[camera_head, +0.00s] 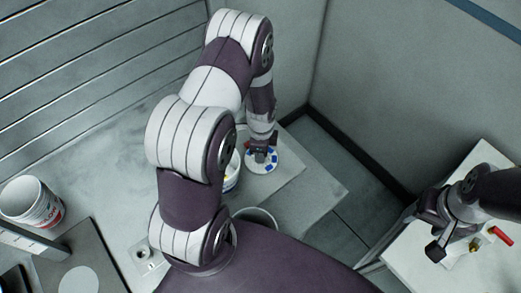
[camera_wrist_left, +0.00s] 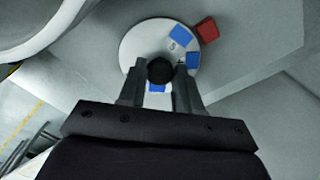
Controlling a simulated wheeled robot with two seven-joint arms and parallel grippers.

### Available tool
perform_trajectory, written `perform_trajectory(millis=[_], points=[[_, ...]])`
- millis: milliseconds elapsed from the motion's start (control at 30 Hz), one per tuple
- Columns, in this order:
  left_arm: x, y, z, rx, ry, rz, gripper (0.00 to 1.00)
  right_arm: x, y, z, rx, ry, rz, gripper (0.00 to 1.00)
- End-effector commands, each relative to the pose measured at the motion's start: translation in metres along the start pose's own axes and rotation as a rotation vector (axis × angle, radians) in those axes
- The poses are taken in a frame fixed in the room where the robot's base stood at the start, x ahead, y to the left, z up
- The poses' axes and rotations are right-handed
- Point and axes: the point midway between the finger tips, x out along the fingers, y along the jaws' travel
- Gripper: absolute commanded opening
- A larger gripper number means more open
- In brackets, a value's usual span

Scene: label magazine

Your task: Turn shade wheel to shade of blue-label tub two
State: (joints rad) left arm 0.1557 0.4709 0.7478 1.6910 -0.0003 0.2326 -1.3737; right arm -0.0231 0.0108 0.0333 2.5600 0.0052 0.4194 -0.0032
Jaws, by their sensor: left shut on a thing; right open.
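The shade wheel (camera_head: 262,161) is a white disc with several blue patches, lying flat near the back corner of the grey worktop. In the left wrist view, the wheel (camera_wrist_left: 139,42) shows a black central knob (camera_wrist_left: 160,70) and a red block (camera_wrist_left: 207,29) at its upper right rim. My left gripper (camera_wrist_left: 159,75) is shut on the knob, one finger on each side. Part of a white tub (camera_head: 232,173) shows behind my left arm; its label is mostly hidden. My right gripper (camera_head: 455,249) is open, above a white surface at the right.
A white tub with red lettering (camera_head: 33,205) stands at the left, beside a dark grey panel (camera_head: 82,262). A round grey container (camera_head: 256,217) is partly hidden by my body. A red and yellow item (camera_head: 499,235) lies near my right gripper. The worktop's back left is clear.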

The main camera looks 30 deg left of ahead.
Motion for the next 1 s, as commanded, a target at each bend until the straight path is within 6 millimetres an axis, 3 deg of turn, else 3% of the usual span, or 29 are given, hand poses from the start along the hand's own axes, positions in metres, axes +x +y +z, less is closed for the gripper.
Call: perform_trajectory(millis=[467,1000], points=[[-0.0033,-0.0052,-0.0012,0.274,0.001,-0.015,0.03,0.0017,0.0,0.0002,0.0,0.0,0.0,0.59],[-0.0032,-0.0048,-0.0011,0.326,0.0,-0.014,0.03,0.002,0.0,0.0002,0.0,0.0,0.0,0.59]])
